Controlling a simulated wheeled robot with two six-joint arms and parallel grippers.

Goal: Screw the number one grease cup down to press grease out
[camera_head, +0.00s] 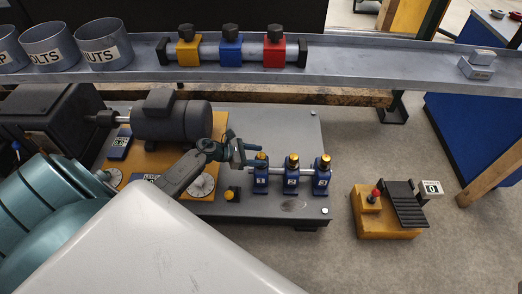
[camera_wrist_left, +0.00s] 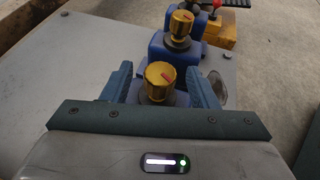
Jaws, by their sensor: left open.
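The number one grease cup (camera_head: 261,182) is a blue block with a gold cap, leftmost of three alike on a grey plate. My left gripper (camera_head: 247,152) is at its cap, reaching in from the left. In the left wrist view the gold knurled cap (camera_wrist_left: 160,82), with a red mark on top, stands between the two open blue-grey fingers (camera_wrist_left: 160,72). Gaps show on both sides of the cap, so the fingers do not appear to touch it. The lower body of the cup is mostly hidden in the wrist view.
The number two cup (camera_head: 291,184) and number three cup (camera_head: 322,183) stand close to the right. A motor (camera_head: 172,120) and a small yellow-topped button (camera_head: 231,195) are left of the cups. A yellow pedal box (camera_head: 385,228) stands on the floor. A metal shelf (camera_head: 380,68) runs behind.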

